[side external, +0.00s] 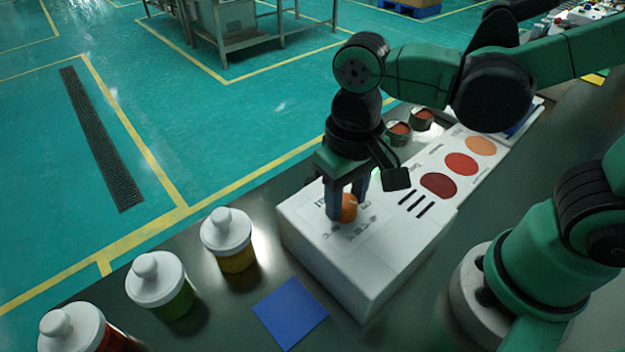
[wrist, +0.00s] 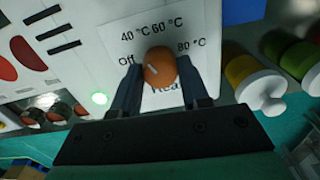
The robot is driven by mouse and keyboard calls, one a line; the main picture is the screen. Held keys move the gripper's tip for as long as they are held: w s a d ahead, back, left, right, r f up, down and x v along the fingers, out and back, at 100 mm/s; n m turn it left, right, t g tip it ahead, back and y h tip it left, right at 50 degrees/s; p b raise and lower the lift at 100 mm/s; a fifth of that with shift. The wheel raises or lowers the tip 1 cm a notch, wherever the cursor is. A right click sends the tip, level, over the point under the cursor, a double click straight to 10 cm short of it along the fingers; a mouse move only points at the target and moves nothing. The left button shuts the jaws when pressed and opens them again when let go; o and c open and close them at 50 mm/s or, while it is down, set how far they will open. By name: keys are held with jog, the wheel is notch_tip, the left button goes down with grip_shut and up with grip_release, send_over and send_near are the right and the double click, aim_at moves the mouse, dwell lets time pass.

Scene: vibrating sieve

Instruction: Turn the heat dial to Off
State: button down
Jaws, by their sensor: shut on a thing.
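The orange heat dial (wrist: 160,66) sits on the white label panel (wrist: 108,22) of a white box (side external: 360,283). Around it are the printed marks Off, 40 °C, 60 °C and 80 °C, with Off at its left in the wrist view. A short white line on the dial lies on the side towards Off; its exact setting is hard to tell. My gripper (wrist: 161,69) is shut on the dial, one finger on each side. In the side view my gripper (side external: 347,205) reaches down onto the dial (side external: 348,208), partly hiding it.
A green light (wrist: 100,98) glows near the dial. Red and orange discs (side external: 460,163) and black slots (side external: 416,204) are on the white surface. Lidded jars (side external: 228,235) and a blue square (side external: 290,312) lie beside the box. Small cups (side external: 398,133) stand behind it.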

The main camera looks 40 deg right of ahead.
aim_at(347, 200)
jog(key=n, duration=0.4)
jog(key=shift+n, duration=2.9)
jog(key=shift+c, duration=2.2)
grip_release()
jog(key=shift+r, duration=0.1)
jog(key=shift+r, duration=2.75)
jog(key=w+d+m+t, duration=0.1)
jog(key=d+m+t, duration=0.1)
jog(key=d+m, duration=0.1)
jog(key=w+d+m+t, duration=0.2)
jog(key=d+m, duration=0.1)
jog(key=w+d+f+m+t, duration=0.1)
jog(key=d+m+t, duration=0.2)
jog(key=d, duration=0.1)
jog(key=shift+w+f, duration=0.1)
jog(key=shift+w, duration=0.25)
